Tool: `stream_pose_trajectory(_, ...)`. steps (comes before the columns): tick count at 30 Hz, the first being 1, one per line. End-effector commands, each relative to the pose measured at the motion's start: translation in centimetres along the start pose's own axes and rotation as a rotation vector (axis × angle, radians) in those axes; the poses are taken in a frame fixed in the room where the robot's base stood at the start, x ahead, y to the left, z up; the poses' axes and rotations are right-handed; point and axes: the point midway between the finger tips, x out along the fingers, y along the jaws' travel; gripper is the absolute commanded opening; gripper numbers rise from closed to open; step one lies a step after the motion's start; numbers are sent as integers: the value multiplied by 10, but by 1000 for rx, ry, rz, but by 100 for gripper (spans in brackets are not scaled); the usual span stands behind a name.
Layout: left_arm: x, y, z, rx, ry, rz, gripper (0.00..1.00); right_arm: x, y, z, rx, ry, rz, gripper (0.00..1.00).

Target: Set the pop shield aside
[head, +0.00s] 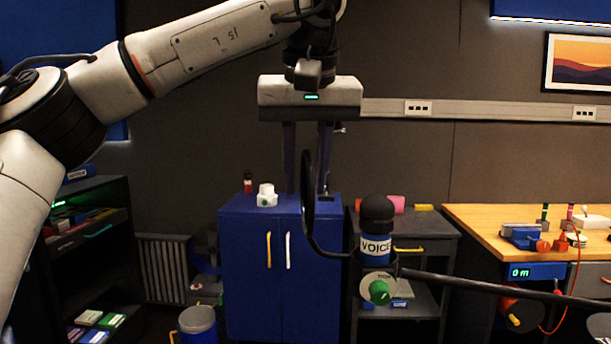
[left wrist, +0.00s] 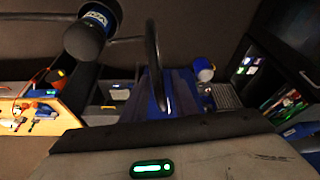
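The pop shield (head: 307,200) is a thin dark ring seen nearly edge-on in the head view, upright on a curved dark stem. The stem leads to the microphone (head: 376,247), which has a black foam top and a blue "VOICE" band. My left gripper (head: 307,188) points down, its two dark fingers apart, one on each side of the shield's upper part in the picture. I cannot tell whether either finger touches it. In the left wrist view the shield (left wrist: 155,60) rises mid-frame, with the microphone (left wrist: 90,32) at upper left. My right gripper is not in view.
A dark boom arm (head: 490,286) runs right from the microphone. Behind stands a blue cabinet (head: 250,265) with a white item (head: 266,195) on top. A wooden workbench (head: 480,218) with tools is at right; dark shelves (head: 95,255) are at left.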

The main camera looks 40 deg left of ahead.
Motion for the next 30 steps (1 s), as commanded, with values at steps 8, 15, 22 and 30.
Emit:
stream_pose_trajectory(8, 0, 0, 0, 0, 0, -1, 0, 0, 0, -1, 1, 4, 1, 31)
stream_pose_trajectory(15, 0, 0, 0, 0, 0, -1, 0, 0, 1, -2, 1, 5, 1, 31)
stream_pose_trajectory(22, 0, 0, 0, 0, 0, -1, 0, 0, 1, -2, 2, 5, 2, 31)
stream_pose_trajectory(30, 0, 0, 0, 0, 0, -1, 0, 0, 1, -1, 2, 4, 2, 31)
